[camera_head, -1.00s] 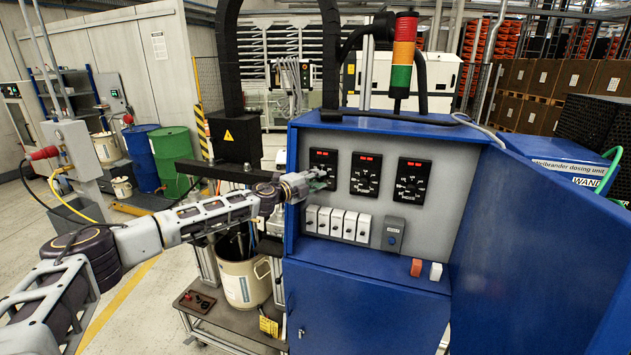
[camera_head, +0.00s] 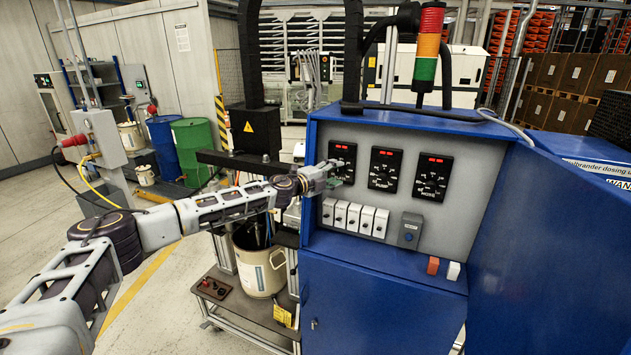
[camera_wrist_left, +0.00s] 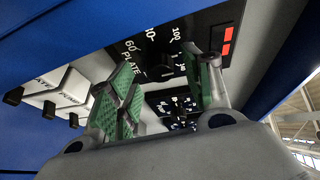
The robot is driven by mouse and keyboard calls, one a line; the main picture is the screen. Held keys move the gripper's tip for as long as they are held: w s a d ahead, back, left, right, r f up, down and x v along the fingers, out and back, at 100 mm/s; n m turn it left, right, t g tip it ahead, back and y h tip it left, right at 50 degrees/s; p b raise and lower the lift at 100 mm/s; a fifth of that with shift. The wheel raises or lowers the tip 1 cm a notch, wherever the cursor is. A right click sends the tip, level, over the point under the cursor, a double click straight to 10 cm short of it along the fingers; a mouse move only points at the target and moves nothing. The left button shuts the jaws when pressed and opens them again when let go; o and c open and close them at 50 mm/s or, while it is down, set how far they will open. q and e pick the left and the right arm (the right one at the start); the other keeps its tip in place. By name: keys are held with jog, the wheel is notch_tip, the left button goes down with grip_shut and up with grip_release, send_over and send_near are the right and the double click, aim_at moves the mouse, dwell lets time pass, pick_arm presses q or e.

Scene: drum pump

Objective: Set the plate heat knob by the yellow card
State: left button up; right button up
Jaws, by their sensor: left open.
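My left gripper (camera_head: 333,171) is open in front of the leftmost black dial (camera_head: 344,153) on the blue cabinet's grey panel. In the left wrist view my green-padded fingers (camera_wrist_left: 165,88) are apart. Beyond them is a black dial plate (camera_wrist_left: 135,48) lettered PLATE, with white numbers such as 60 and 100. A dark knob (camera_wrist_left: 163,70) shows in the gap between the fingers; I cannot tell whether they touch it. The knob's pointer setting is unclear. A yellow card (camera_head: 282,316) hangs at the cart's front edge; its writing is too small to read. My right gripper is out of view.
Two more dials (camera_head: 385,169) (camera_head: 433,177) sit to the right. Several white switches (camera_head: 354,217) and a grey box (camera_head: 410,230) are below. The open blue door (camera_head: 550,250) bounds the right side. A cream bucket (camera_head: 258,265) stands on the cart.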

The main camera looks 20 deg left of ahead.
pick_arm(q)
jog(key=v, duration=1.1)
jog(key=shift+s, duration=0.2)
dwell(0.4)
jog(key=shift+a, duration=0.1)
dwell(0.5)
